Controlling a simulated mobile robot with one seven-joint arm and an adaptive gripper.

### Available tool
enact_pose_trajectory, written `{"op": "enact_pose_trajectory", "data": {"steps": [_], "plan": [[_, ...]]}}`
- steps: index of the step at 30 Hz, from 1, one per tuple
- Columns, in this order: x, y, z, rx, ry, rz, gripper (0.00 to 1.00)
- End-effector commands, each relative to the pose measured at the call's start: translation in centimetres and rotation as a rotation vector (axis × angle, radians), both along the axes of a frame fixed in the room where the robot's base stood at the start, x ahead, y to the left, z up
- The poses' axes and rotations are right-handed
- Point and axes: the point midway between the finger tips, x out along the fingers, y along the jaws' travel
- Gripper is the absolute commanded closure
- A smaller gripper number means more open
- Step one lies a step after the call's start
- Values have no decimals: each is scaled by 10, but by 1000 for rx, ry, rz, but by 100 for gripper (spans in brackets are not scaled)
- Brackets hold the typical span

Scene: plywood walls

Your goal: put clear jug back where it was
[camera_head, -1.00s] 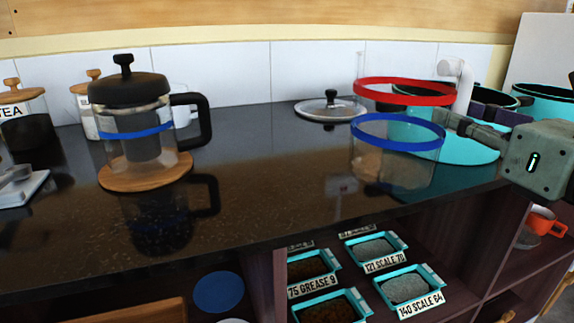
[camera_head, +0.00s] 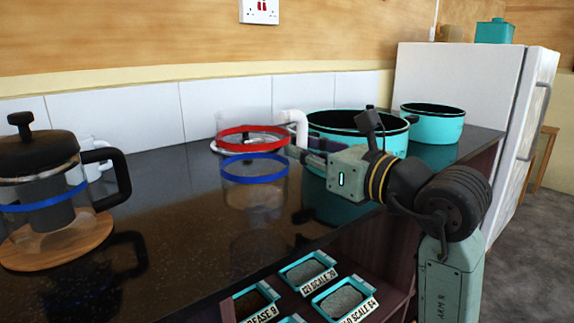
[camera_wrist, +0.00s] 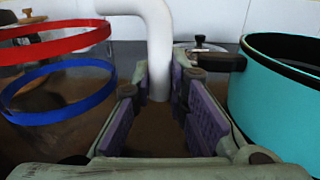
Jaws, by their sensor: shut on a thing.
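The clear jug (camera_head: 254,195) has a red band at its rim, a blue band lower down and a white handle (camera_head: 295,120). It is upright at the counter's middle, in front of a pot lid. My gripper (camera_head: 302,150) comes from the right and is shut on the white handle. In the wrist view the handle (camera_wrist: 158,50) stands between the purple-padded fingers, with the jug's bands (camera_wrist: 60,90) at left. The jug's clear bottom is faint, so I cannot tell whether it touches the counter.
A French press (camera_head: 42,165) stands on a round wooden board (camera_head: 75,245) at left. A turquoise pot (camera_head: 335,165) is close behind my gripper, with another pot (camera_head: 432,125) farther right. Dark counter (camera_head: 165,190) is clear between press and jug.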

Motion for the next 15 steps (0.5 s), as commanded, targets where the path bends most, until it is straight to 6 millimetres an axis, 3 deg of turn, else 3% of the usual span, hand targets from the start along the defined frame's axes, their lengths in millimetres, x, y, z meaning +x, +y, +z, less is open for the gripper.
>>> {"op": "enact_pose_trajectory", "data": {"steps": [6,10,15], "plan": [[29,19,-3,3,1,1,100],[33,21,-9,3,1,-1,100],[33,21,-32,4,2,0,100]]}}
